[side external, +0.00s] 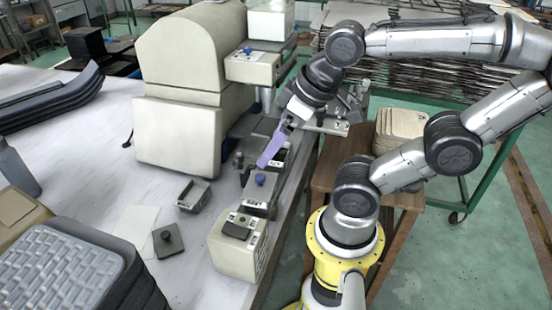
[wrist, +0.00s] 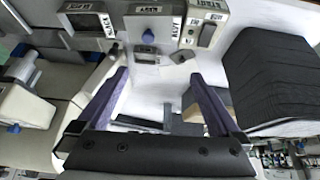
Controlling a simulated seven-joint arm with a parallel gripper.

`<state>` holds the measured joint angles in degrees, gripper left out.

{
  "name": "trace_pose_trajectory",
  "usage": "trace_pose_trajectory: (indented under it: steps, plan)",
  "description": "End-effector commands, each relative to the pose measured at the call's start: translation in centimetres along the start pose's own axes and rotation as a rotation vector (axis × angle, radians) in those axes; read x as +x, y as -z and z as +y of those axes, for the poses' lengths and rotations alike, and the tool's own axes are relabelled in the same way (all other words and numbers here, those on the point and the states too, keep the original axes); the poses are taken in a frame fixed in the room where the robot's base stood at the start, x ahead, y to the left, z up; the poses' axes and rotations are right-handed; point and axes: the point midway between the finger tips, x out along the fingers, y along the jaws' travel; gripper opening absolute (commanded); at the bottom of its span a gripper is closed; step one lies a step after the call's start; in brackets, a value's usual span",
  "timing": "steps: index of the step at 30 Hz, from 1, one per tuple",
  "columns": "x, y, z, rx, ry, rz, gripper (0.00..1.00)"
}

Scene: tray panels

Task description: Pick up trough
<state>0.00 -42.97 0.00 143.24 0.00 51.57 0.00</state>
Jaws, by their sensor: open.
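A small grey open-topped box (side external: 193,195), the most trough-like thing I see, sits on the pale table left of the labelled blocks. I cannot be sure that it is the trough, and I cannot pick it out surely in the wrist view. My gripper (side external: 265,161) has purple fingers and hangs above the labelled blocks, up and to the right of the box and apart from it. In the wrist view my gripper (wrist: 157,78) is open, with its two fingers wide apart and nothing held between them.
A large beige machine (side external: 190,85) stands behind the box. A cream block (side external: 225,258) and a dark square plate with a knob (side external: 168,240) are near the front. Stacked grey textured panels (side external: 65,270) fill the front left. Curved dark panels (side external: 50,105) lie at the back left.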

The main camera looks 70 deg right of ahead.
Motion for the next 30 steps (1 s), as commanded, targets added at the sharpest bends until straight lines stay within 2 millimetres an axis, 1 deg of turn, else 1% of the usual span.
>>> trace_pose_trajectory:
  steps: [13, 17, 20, 23, 26, 29, 30]
  plan:
    - [0.0, 0.0, 0.0, 0.003, 0.000, 0.000, 1.00]
    - [0.0, -0.2, 0.0, 0.063, 0.000, -0.008, 1.00]
    - [-0.5, 0.2, 0.0, 0.168, -0.001, -0.012, 1.00]
    - [-0.8, 1.3, 0.4, 0.326, -0.016, -0.042, 1.00]
    - [-0.7, 2.6, 1.5, 0.527, -0.058, -0.091, 1.00]
    - [-0.1, 4.1, 3.6, 0.764, -0.122, -0.153, 1.00]
    - [0.2, 4.6, 4.6, 0.859, -0.151, -0.177, 1.00]
